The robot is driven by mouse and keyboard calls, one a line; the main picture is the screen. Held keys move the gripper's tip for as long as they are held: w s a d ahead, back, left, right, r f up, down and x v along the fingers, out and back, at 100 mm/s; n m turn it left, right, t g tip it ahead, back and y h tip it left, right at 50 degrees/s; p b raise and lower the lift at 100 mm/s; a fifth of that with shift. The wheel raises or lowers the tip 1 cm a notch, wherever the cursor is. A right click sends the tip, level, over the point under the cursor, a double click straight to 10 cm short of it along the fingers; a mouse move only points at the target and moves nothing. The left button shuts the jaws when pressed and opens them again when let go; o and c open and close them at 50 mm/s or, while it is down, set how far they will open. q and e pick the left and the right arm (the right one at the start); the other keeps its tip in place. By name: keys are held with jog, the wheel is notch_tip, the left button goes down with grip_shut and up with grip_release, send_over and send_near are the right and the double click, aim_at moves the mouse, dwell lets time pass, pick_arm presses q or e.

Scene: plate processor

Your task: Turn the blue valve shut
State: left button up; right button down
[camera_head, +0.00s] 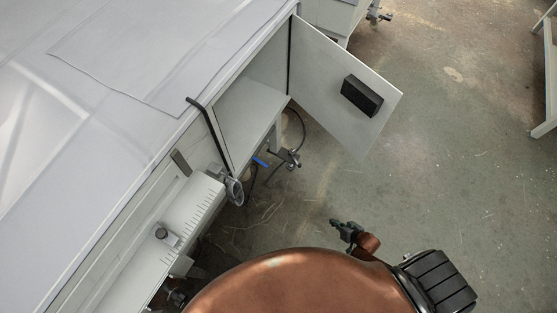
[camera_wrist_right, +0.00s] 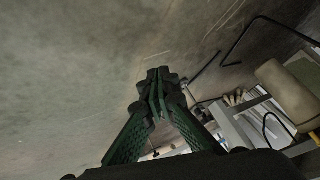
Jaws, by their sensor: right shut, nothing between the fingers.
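The blue valve handle (camera_head: 260,161) is a small blue lever. In the head view it sits low beside the machine, below the open cabinet, near dark hoses and fittings. My right gripper (camera_head: 337,223) is over the floor to the right of and below the blue handle in the picture, well apart from it. In the right wrist view its green fingers (camera_wrist_right: 158,82) meet at the tips with nothing between them. I cannot make out the blue handle for certain in that view. My left gripper is not in view.
A cabinet door (camera_head: 345,85) with a black block handle (camera_head: 362,95) stands open above the valve area. The floor (camera_head: 440,150) on the right is mostly clear.

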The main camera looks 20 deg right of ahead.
jog(key=w+a+r+m+t+y+b, duration=0.1)
jog(key=w+r+t+y, duration=0.15)
jog(key=w, duration=0.45)
jog(key=w+a+r+m+t+y+b, duration=0.1)
jog(key=w+r+b, duration=0.1)
jog(key=w+r, duration=0.35)
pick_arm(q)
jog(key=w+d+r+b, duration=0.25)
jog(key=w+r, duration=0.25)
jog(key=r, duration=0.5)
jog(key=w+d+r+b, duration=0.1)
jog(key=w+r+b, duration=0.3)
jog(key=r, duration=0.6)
pick_arm(e)
jog(key=m+t+y+p, duration=0.15)
jog(key=m+y, duration=0.25)
jog(key=y, duration=0.4)
send_near(260, 162)
jog(key=d, duration=0.8)
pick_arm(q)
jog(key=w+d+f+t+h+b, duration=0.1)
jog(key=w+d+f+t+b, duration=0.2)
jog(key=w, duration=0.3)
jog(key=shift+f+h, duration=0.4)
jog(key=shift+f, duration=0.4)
pick_arm(e)
jog(key=w+a, duration=0.4)
jog(key=a, duration=0.6)
jog(key=shift+w, duration=0.2)
